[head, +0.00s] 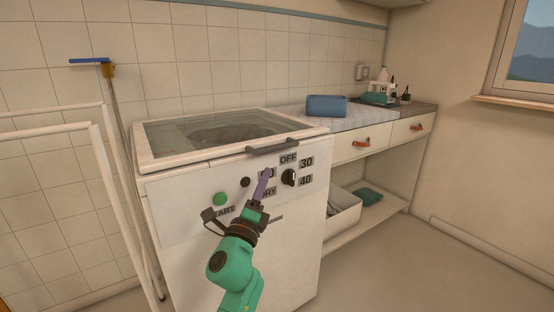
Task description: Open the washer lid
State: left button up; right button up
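The white washer (180,235) stands left of centre in the head view. Its lid (225,133), a pale frame around a see-through panel, lies flat and shut on top. A dark handle (273,145) is at the lid's front edge. My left gripper (263,185), on a green arm from below, is in front of the washer's control panel, lower than the handle and apart from it. A purple-grey narrow piece shows at its tip; I cannot tell whether the fingers are apart. It hides part of the panel lettering. My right gripper is not in view.
The panel has a green button (220,199), a black button (245,182) and a dial (289,177). A counter on the right holds a blue folded cloth (326,106) and a tray of bottles (383,93). A white drying rack (115,190) stands left. Floor at right is clear.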

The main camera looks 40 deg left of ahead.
aim_at(277, 148)
pick_arm(q)
jog(key=p+x, duration=0.1)
jog(key=x, duration=1.1)
jog(key=shift+w, duration=0.15)
grip_shut()
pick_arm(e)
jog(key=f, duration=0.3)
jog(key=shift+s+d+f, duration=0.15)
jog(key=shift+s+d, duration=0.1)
